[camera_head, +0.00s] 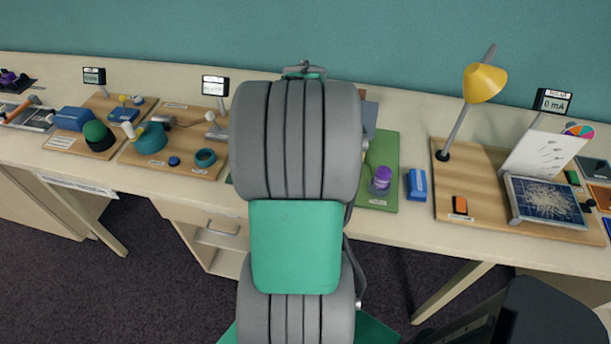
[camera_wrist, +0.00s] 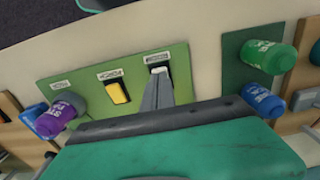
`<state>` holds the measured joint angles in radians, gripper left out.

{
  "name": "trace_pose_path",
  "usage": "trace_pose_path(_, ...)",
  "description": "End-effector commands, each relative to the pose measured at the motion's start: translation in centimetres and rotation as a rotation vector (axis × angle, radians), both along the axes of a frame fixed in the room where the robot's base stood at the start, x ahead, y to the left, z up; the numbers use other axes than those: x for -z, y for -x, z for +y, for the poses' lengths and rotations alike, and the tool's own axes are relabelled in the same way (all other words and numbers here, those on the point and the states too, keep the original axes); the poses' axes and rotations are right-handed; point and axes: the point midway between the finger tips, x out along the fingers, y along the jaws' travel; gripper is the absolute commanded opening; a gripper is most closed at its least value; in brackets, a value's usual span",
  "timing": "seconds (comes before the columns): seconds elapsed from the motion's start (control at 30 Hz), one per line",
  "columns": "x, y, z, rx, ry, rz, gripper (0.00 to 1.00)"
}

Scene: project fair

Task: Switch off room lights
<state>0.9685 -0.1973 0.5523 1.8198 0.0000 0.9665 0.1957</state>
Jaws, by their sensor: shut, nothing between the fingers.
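A green board (camera_wrist: 85,88) in the wrist view carries two switches with small labels that I cannot read. One switch is yellow (camera_wrist: 117,92). The other is pale (camera_wrist: 159,70), and its lower part is hidden behind my fingers. My gripper (camera_wrist: 158,82) is shut and empty, with its fingertips at or just in front of the pale switch; I cannot tell whether they touch. In the head view the green board (camera_head: 384,150) shows only at its right part; my arm hides both switches there. Which switch is for the room lights cannot be read.
A purple container (camera_head: 381,178) stands on the board's end, with a blue box (camera_head: 417,185) beside it. In the wrist view, green (camera_wrist: 268,56) and blue (camera_wrist: 262,100) containers stand to the right. A yellow lamp (camera_head: 484,83) and a panel (camera_head: 545,201) are farther right on the table.

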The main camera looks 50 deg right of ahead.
Motion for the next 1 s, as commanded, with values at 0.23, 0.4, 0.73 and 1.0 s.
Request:
trace_pose_path(0.23, 0.5, 0.0, 0.0, 0.000, -0.001, 0.000, 0.00)
trace_pose_path(0.4, 0.7, 0.0, 0.0, 0.000, -0.001, 0.000, 0.00)
trace_pose_path(0.73, 1.2, 0.0, 0.0, 0.000, -0.001, 0.000, 0.00)
trace_pose_path(1.0, 1.6, 0.0, 0.0, 0.000, -0.001, 0.000, 0.00)
